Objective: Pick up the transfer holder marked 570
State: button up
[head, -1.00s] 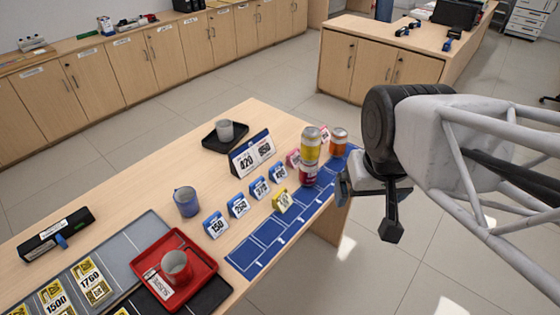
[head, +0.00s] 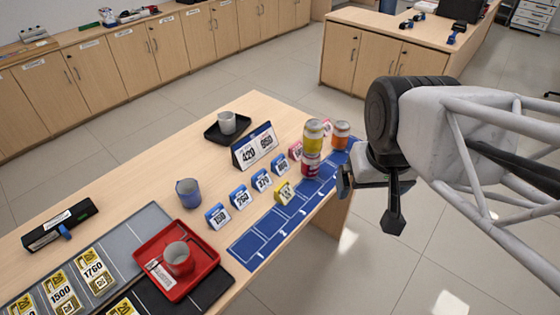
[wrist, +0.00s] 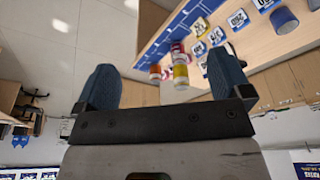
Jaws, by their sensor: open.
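Small blue holders with white number cards stand in a slanting row on the wooden counter in the head view. One (head: 262,180), third from the near end, seems to read 370 or 570; the digits are too small to be sure. Its neighbours are a holder marked 150 (head: 218,216), another blue one (head: 241,197) and a further blue one (head: 281,164). A yellow holder (head: 284,193) stands in front. My gripper (head: 368,203) is open and empty, beyond the counter's right edge. The wrist view shows its spread fingers (wrist: 163,82) with nothing between them.
A blue marked mat (head: 248,246) lies along the edge.

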dwell(0.3)
jog(key=w+a+f+m+g+y, duration=0.2)
jog(key=w+a+f+m+y, duration=0.85)
jog(key=w+f, duration=0.35)
jog(key=m+t, duration=0.8)
jog(key=m, duration=0.8)
send_near(286, 191)
jog(key=x, duration=0.3)
jog(key=shift+n, duration=0.25)
jog(key=shift+x, duration=1.35)
